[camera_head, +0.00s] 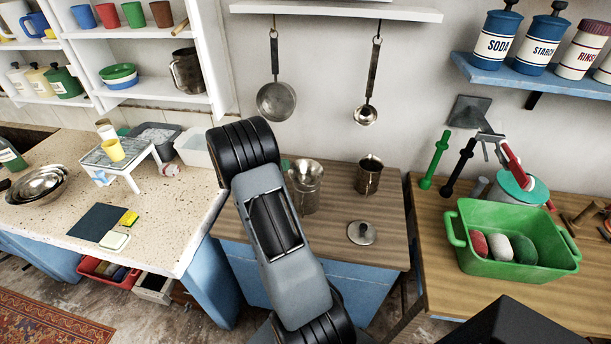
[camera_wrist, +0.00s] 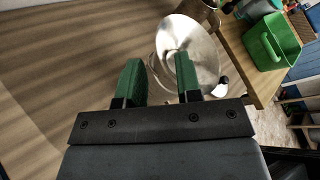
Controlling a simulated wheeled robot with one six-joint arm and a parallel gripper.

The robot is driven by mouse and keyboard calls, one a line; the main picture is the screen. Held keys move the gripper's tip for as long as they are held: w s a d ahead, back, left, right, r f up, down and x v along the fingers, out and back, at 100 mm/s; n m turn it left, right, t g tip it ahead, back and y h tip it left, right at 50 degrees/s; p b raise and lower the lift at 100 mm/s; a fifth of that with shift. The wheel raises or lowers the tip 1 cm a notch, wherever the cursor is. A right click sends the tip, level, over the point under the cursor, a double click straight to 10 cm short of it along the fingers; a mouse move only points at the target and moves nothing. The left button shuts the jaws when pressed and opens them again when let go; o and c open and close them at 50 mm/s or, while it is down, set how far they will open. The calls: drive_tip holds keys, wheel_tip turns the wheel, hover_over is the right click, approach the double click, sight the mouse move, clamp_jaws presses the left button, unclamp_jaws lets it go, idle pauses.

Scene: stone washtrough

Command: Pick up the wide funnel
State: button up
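The wide funnel (camera_head: 306,172) is shiny metal with its broad mouth facing up. It sits at the top of a metal vessel on the wooden counter, just right of my arm. In the wrist view the funnel (camera_wrist: 200,48) appears as a bright cone at top centre-right. My gripper (camera_wrist: 159,60) is open, with two green fingers apart. The right finger overlaps the funnel's mouth in the picture and the left finger is outside its left rim. I cannot tell whether either finger touches it. In the head view my arm hides most of the gripper.
A metal mug (camera_head: 369,175) stands right of the funnel, with a round lid (camera_head: 362,232) in front. A green tub (camera_head: 512,262) with several stones or soaps is on the right counter. A ladle (camera_head: 367,110) and pan (camera_head: 276,100) hang behind. The counter's front is clear.

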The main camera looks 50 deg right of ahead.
sight(307, 178)
drive_tip(key=shift+p+x, duration=0.85)
drive_tip(key=shift+x, duration=1.85)
drive_tip(key=shift+s+a, duration=0.1)
drive_tip(key=shift+c, duration=0.4)
clamp_jaws()
